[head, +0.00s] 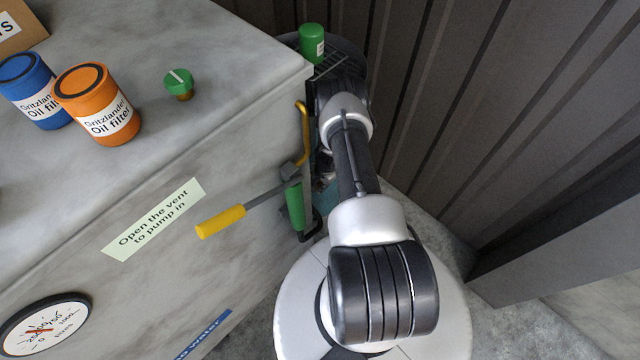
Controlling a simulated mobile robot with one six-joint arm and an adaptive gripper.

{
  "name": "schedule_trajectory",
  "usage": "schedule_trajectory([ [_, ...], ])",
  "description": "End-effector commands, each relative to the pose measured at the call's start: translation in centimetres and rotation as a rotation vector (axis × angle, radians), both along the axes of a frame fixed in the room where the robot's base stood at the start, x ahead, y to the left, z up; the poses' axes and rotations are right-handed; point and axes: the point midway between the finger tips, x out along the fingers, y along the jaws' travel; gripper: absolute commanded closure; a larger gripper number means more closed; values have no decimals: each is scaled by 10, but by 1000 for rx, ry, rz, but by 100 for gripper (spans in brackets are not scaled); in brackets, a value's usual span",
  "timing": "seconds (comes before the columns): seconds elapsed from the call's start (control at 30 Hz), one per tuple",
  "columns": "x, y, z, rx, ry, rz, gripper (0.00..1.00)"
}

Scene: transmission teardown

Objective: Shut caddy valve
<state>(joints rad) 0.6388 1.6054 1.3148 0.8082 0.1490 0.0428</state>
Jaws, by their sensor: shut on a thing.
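No caddy valve can be picked out. A dark round pan with a wire grid (328,66), perhaps the top of the caddy, stands beyond the bench's far right corner. A green canister (312,44) stands upright on it. My arm reaches over from the lower right and bends down beside the pan. It covers the pan's right part and what is below. My gripper is hidden behind my own arm, so its jaws and anything between them do not show. A teal surface shows in part low between the bench and my arm.
A grey bench (200,60) fills the left, with blue (35,92) and orange (98,105) oil filters and a green-topped plug (179,84). A yellow-handled pump lever (221,221) and green cylinder (294,205) are at its side. A dark ribbed wall (500,90) bounds the right.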

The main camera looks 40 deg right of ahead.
Motion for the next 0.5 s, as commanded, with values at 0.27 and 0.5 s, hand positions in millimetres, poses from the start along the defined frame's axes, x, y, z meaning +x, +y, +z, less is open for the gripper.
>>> schedule_trajectory([
  [0.27, 3, -4, -1, 136, 4, 1, 100],
  [0.5, 2, -4, -1, 251, 17, 2, 100],
])
